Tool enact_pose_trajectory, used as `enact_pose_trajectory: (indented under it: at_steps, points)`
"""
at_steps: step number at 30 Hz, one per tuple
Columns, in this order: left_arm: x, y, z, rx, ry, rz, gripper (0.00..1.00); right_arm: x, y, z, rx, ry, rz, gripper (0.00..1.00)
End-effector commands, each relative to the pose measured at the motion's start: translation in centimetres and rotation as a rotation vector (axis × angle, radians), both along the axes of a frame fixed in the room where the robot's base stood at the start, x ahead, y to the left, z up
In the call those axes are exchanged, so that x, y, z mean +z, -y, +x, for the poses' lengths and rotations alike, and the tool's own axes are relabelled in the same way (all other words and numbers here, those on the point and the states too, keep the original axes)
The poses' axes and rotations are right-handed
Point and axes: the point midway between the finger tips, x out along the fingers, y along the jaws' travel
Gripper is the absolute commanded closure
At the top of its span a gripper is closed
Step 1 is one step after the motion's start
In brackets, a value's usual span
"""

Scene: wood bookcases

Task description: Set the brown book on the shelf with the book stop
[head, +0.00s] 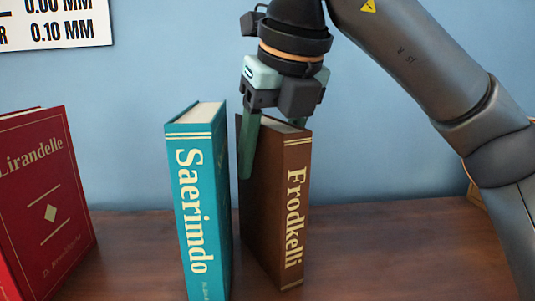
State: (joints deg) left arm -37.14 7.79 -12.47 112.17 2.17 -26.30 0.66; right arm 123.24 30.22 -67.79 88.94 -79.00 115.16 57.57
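The brown book (293,210), titled "Frodkelli", stands upright on the wooden surface (390,250). My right gripper (272,140) comes down on it from above. One green finger lies along the left face of the book, near its top. The other finger is mostly hidden behind the book's top right edge. The gripper appears shut on the book. My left gripper is not in view. No book stop can be clearly made out.
A teal book (192,210), titled "Saerimdo", stands upright just left of the brown book, with a narrow gap. A red book (45,200), "Lirandelle", is at the far left. A sign (55,24) hangs on the blue wall.

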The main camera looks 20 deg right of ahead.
Motion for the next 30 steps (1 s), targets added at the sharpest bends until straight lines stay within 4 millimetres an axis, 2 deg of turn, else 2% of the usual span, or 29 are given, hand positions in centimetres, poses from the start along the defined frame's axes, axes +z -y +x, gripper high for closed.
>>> enact_pose_trajectory:
  at_steps: [1, 4, 14, 17, 23, 30]
  points:
    - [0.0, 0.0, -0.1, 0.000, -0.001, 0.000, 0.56, 0.0, 0.0, 0.0, 0.000, 0.000, 0.000, 0.37]
    - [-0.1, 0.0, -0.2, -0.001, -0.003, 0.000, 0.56, 0.0, 0.0, 0.0, 0.000, 0.000, 0.000, 0.28]
    - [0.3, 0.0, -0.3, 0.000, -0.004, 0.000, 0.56, 0.6, 0.0, -0.1, 0.000, 0.001, 0.000, 0.28]
    - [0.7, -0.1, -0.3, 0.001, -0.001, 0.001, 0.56, 2.0, 0.1, -0.6, 0.000, 0.004, 0.000, 0.28]
    - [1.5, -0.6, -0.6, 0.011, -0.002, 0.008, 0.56, 6.0, 0.2, -2.2, -0.002, 0.005, 0.000, 0.28]
    - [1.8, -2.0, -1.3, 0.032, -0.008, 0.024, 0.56, 10.0, 0.4, -3.9, -0.001, 0.003, 0.001, 0.28]
